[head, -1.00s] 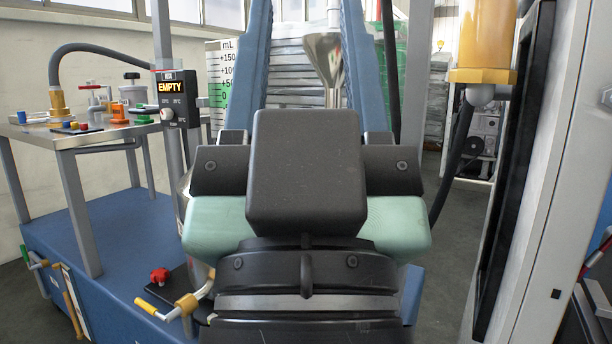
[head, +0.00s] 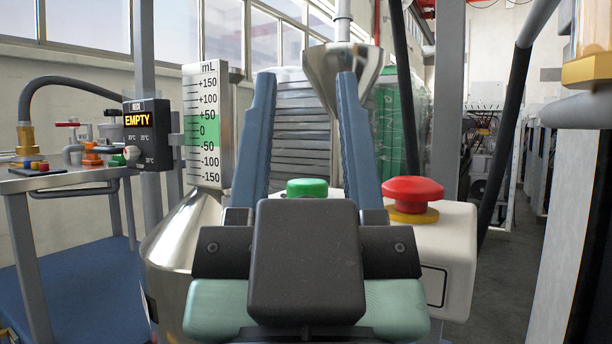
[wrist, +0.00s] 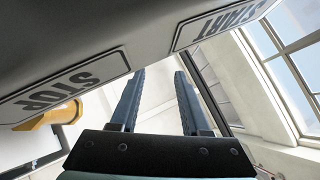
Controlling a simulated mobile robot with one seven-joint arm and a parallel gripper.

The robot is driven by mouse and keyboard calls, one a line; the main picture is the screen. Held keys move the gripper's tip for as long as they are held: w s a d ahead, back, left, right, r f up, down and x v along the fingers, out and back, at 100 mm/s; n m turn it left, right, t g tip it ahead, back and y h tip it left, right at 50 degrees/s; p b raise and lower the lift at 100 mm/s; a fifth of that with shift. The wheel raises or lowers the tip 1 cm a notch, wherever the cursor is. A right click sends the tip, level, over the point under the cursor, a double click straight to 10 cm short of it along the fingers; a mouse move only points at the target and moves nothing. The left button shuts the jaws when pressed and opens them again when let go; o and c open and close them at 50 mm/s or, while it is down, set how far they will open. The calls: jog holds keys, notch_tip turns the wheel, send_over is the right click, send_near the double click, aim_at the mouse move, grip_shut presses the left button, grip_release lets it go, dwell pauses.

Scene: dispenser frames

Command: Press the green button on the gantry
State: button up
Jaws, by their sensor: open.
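The green button (head: 307,187) shows in the head view just above and beyond my gripper's dark body, between the two blue fingers. Its lower part and mount are hidden by my gripper. My gripper (head: 306,82) is open, its fingers apart and pointing up and forward, with nothing between them. I cannot tell if it touches the button's housing. In the wrist view my gripper (wrist: 155,72) is below a grey panel with a START label (wrist: 225,20) and a STOP label (wrist: 68,85). The green button is not seen in the wrist view.
A red mushroom button (head: 412,190) on a yellow base sits on a white box (head: 452,250) to the right. A steel funnel (head: 343,70) hangs behind the fingers. A mL scale (head: 207,125), a steel vessel (head: 185,240) and a display reading EMPTY (head: 147,120) stand to the left.

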grip_shut()
dwell(1.5)
